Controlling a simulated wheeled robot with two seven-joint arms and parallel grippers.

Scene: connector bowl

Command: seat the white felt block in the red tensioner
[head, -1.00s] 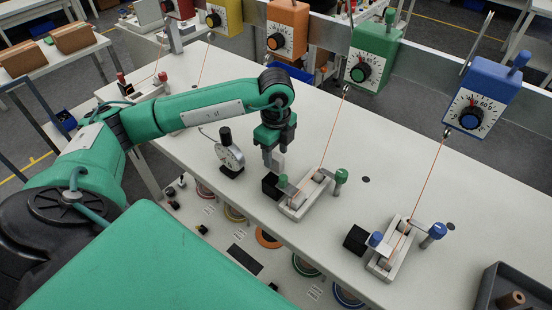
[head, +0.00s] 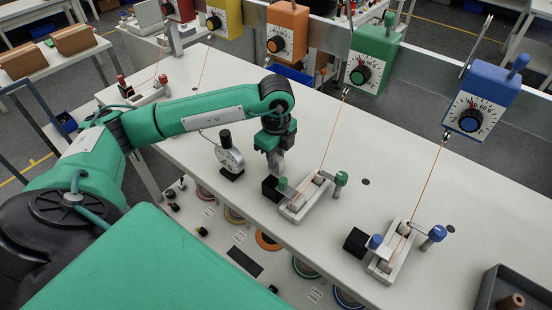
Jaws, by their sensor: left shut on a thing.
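The red tensioner (head: 146,93) is a pale base with red knobs at the far left end of the white bench, partly behind my left arm. My left gripper (head: 276,168) points down over the bench, beside the green tensioner (head: 297,208) and far to the right of the red one. It is shut on a small pale piece, which looks like the white felt block; the fingers hide most of it. My right gripper is not in view.
A dial gauge (head: 230,158) stands left of the gripper. The blue tensioner (head: 390,262) is at right. Threads rise to coloured dial boxes along the back. Bare bench lies behind the gripper.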

